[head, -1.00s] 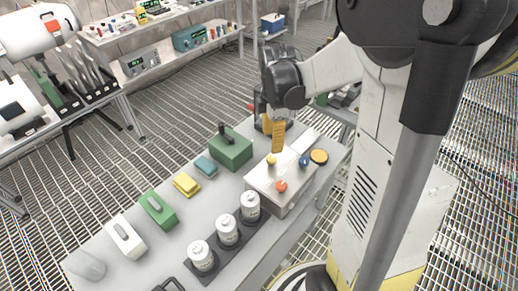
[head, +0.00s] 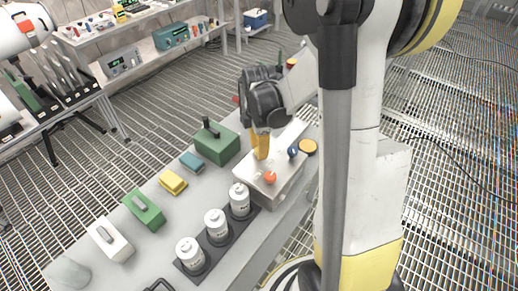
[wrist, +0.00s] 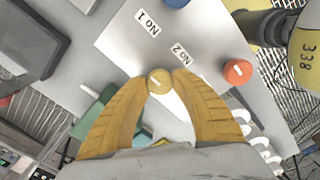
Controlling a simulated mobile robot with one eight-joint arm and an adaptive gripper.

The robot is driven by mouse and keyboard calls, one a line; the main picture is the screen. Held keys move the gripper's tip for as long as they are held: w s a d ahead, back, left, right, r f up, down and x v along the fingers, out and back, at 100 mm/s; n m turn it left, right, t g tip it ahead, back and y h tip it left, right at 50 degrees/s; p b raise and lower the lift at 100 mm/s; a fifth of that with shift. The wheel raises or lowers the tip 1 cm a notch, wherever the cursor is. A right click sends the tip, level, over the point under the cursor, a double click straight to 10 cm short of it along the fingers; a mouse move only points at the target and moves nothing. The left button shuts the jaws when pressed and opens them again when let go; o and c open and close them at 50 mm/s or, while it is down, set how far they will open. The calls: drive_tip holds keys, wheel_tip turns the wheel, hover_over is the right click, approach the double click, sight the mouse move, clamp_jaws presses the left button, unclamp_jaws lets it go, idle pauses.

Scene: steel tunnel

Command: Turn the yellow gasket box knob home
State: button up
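The gasket box is a pale grey-white box (head: 281,186) at the far right end of the bench. In the wrist view its top (wrist: 130,45) carries labels No 1 and No 2. The yellow knob (wrist: 160,82) sits between my fingertips, with a pale mark on its face. My gripper (wrist: 161,80) points down at it, and the tips appear to press on both its sides. In the head view my gripper (head: 261,155) stands over the box and hides the knob. The red-orange knob (head: 270,178) and the blue knob (head: 292,152) are clear of my fingers.
A green box (head: 217,146) with a dark handle stands close behind the gasket box. White canisters (head: 216,228) stand in a dark rack in front. Small yellow, teal and green blocks line the bench.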

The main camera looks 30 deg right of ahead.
clamp_jaws()
drive_tip(key=m, duration=0.6)
drive_tip(key=shift+m+b, duration=0.3)
drive_tip(key=shift+m, duration=0.1)
drive_tip(key=m, duration=0.3)
drive_tip(key=shift+m, duration=0.3)
drive_tip(key=m, duration=0.3)
drive_tip(key=shift+d+m, duration=0.1)
drive_tip(key=shift+m, duration=0.2)
drive_tip(key=m, duration=1.3)
drive_tip(key=shift+b, duration=0.35)
drive_tip(key=shift+m, duration=0.3)
